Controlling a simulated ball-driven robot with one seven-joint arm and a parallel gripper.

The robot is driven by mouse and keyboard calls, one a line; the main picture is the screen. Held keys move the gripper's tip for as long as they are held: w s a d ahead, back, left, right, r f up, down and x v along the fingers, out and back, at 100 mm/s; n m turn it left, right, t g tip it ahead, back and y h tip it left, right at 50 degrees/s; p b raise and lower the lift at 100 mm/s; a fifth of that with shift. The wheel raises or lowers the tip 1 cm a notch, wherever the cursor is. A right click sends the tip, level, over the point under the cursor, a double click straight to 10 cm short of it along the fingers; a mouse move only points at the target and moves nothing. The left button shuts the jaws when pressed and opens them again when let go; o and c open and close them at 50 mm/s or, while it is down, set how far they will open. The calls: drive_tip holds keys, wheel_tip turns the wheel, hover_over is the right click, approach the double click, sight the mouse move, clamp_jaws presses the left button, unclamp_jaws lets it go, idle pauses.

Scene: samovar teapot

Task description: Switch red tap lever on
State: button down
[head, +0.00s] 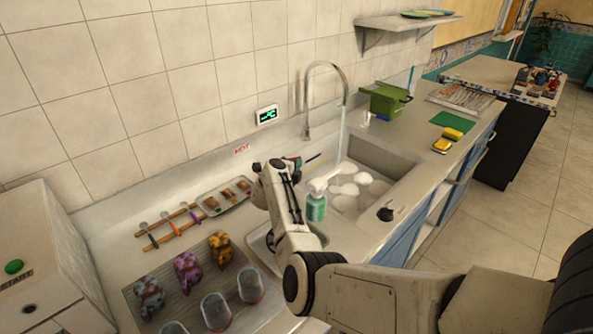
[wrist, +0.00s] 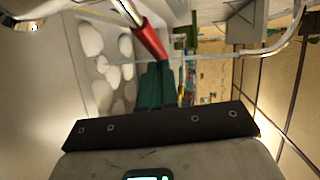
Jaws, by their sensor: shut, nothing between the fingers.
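The red tap lever (wrist: 150,38) shows in the wrist view as a red grip on a chrome rod slanting down from the top. Its end lies right at my gripper's (wrist: 161,72) dark green fingertips; I cannot tell whether they touch. My gripper is shut and empty. In the head view my gripper (head: 300,161) is in front of the wall behind the counter, left of the sink, and the lever is largely hidden there. The curved chrome faucet (head: 309,100) stands behind the sink. A thin, clear streak like running water (head: 343,130) hangs below its spout.
The sink (head: 384,158) holds several white rounded items. A green soap bottle (head: 316,208) stands left of it, close to my arm. A red HOT label (head: 242,149) is on the wall ledge. Cups and glasses (head: 216,311) stand at front left. A green container (head: 386,100) is behind the sink.

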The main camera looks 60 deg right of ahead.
drive_tip(key=shift+w+d+r, duration=0.15)
drive_tip(key=shift+d+r, duration=0.1)
drive_tip(key=shift+d, duration=0.05)
idle(0.5)
drive_tip(key=p+v, duration=0.3)
drive_tip(key=v, duration=0.8)
drive_tip(key=shift+f, duration=0.15)
idle(0.5)
